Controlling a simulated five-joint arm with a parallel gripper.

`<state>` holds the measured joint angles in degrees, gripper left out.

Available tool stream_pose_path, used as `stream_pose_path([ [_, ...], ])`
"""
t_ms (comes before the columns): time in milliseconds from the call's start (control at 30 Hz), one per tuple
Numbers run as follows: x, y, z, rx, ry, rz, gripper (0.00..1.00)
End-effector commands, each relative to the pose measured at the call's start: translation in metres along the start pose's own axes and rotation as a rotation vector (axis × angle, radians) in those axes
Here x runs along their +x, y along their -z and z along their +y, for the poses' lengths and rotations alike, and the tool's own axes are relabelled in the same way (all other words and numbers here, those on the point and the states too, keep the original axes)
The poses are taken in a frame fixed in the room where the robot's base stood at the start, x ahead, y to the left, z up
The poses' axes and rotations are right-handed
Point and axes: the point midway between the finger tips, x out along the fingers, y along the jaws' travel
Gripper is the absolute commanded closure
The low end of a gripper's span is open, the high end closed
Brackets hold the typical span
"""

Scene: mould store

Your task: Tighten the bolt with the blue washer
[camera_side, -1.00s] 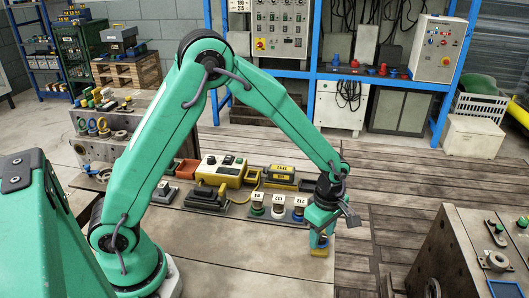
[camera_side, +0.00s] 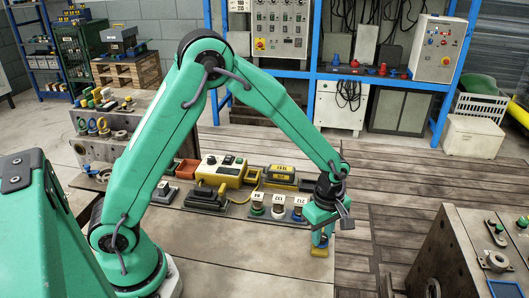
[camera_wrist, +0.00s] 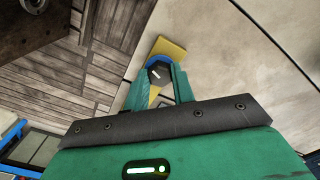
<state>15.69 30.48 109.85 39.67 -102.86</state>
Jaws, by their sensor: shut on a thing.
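In the wrist view a dark bolt head (camera_wrist: 160,74) with a light mark on top sits between the fingers of my gripper (camera_wrist: 158,88). A blue washer (camera_wrist: 153,62) shows around part of the bolt. The bolt stands at a yellow piece (camera_wrist: 168,47) on the pale surface. In the side view my gripper (camera_side: 320,239) points down at the right end of the bench, just above the yellow piece (camera_side: 319,252). My gripper is shut on the bolt. The bolt is too small to make out in the side view, and its shank is hidden.
Several small labelled posts, one with a blue base (camera_side: 299,214), stand left of my gripper. Yellow and black devices (camera_side: 222,170) lie behind them. A metal block (camera_side: 488,235) with fittings stands at the right. The front of the bench (camera_side: 235,260) is clear.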

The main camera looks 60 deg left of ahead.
Motion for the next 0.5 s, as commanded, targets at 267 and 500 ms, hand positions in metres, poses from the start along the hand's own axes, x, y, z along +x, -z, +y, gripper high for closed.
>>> stream_pose_path([
  [267,-0.0007,0.0001,-0.0006,0.24,0.001,0.0,0.98],
  [500,-0.001,0.0003,-0.0009,0.468,0.0,0.0,0.98],
])
